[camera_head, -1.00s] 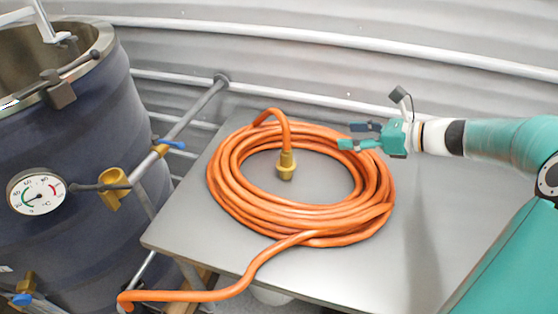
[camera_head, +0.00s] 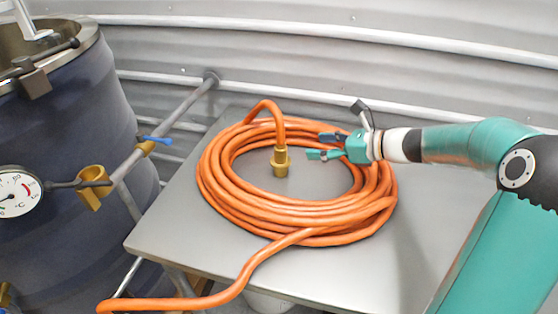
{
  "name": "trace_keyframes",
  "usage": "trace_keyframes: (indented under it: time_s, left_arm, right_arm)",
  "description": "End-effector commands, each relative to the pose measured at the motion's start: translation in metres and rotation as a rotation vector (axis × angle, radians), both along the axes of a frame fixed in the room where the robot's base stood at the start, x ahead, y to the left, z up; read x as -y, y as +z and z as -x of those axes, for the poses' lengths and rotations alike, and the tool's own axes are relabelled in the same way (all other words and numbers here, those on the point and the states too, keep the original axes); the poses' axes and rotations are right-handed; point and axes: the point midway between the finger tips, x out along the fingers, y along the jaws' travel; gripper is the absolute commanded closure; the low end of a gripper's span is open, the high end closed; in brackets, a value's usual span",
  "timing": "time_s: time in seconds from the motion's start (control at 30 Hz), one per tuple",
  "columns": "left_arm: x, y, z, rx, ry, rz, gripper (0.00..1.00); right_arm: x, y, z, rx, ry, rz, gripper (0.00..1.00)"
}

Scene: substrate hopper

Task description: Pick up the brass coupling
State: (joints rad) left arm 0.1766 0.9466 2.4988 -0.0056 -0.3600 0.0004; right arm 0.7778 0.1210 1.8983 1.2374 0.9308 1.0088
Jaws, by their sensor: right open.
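The brass coupling (camera_head: 280,163) is on the end of the orange hose (camera_head: 297,231), which lies coiled on the grey metal table. The hose end arches over the back of the coil and the coupling hangs down inside the ring. I cannot tell whether it touches the table top. My right gripper (camera_head: 322,147) comes in from the right, above the right rear part of the coil. Its jaws are open and empty, pointing left toward the coupling, with a short gap between them. My left gripper is not in view.
The metal table (camera_head: 420,205) has free room to the right of the coil. A dark blue tank (camera_head: 75,150) with a dial gauge (camera_head: 14,192) stands at the left. A pipe with a brass fitting (camera_head: 93,187) runs beside it. A corrugated wall closes the back.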

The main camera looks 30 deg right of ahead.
Motion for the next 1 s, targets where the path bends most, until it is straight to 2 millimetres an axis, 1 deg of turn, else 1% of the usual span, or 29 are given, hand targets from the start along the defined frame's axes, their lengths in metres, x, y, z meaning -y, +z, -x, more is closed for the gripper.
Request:
trace_keyframes:
  time_s: [0.03, 0.1, 0.23, 0.33, 0.57, 0.73, 0.83, 1.0]
  left_arm:
    - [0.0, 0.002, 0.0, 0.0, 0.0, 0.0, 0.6]
    - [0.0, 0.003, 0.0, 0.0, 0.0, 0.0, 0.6]
    - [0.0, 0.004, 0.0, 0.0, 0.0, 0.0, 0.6]
    - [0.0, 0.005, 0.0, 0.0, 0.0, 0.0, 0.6]
    - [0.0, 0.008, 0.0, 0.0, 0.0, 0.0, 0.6]
    - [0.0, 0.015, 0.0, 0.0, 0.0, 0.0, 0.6]
    - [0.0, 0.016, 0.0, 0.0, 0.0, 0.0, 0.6]
    - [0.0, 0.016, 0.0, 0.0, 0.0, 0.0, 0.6]
  right_arm:
    - [-0.007, -0.004, -0.01, -0.001, 0.006, -0.002, 0.35]
    - [-0.012, -0.01, -0.023, 0.0, 0.004, -0.003, 0.35]
    - [-0.021, -0.018, -0.041, 0.0, 0.003, -0.001, 0.35]
    - [-0.024, -0.022, -0.05, 0.0, 0.0, 0.0, 0.35]
    - [-0.03, -0.026, -0.061, 0.0, 0.001, 0.0, 0.35]
    - [-0.043, -0.034, -0.081, -0.003, 0.002, -0.001, 0.35]
    - [-0.047, -0.039, -0.091, -0.001, 0.001, 0.0, 0.35]
    - [-0.049, -0.042, -0.097, 0.0, -0.001, 0.002, 0.35]
